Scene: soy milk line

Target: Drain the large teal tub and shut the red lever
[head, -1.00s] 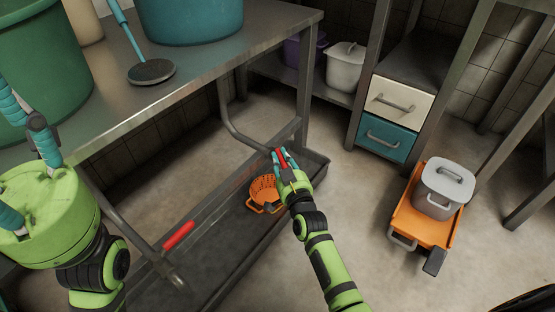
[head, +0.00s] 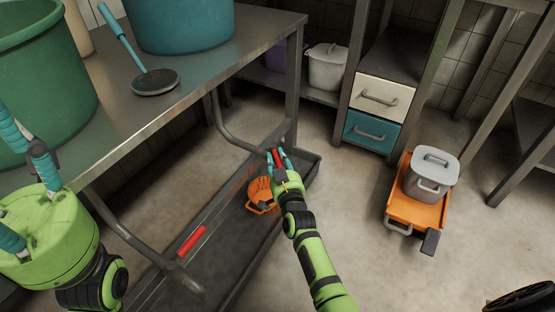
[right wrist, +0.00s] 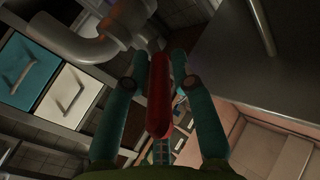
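The large teal tub (head: 180,25) stands on the metal table, its top cut off by the frame. Two bent drain pipes come down below the table. One red lever (head: 191,241) lies along the left pipe's lower end. Another red lever (right wrist: 158,95) is at the right pipe, between the fingers of my right gripper (head: 276,160). In the right wrist view the fingertips sit close against both sides of this lever, and the gripper looks shut on it. My left gripper (head: 25,190) is at the left edge, fingers apart and empty, partly out of frame. The tub's contents are hidden.
A green tub (head: 45,70) and a round-headed tool (head: 155,82) are on the table (head: 225,75). A dark floor tray (head: 240,240) below holds an orange strainer (head: 261,195). An orange cart (head: 416,212) carries a grey pot (head: 430,175) at right. Open floor lies between.

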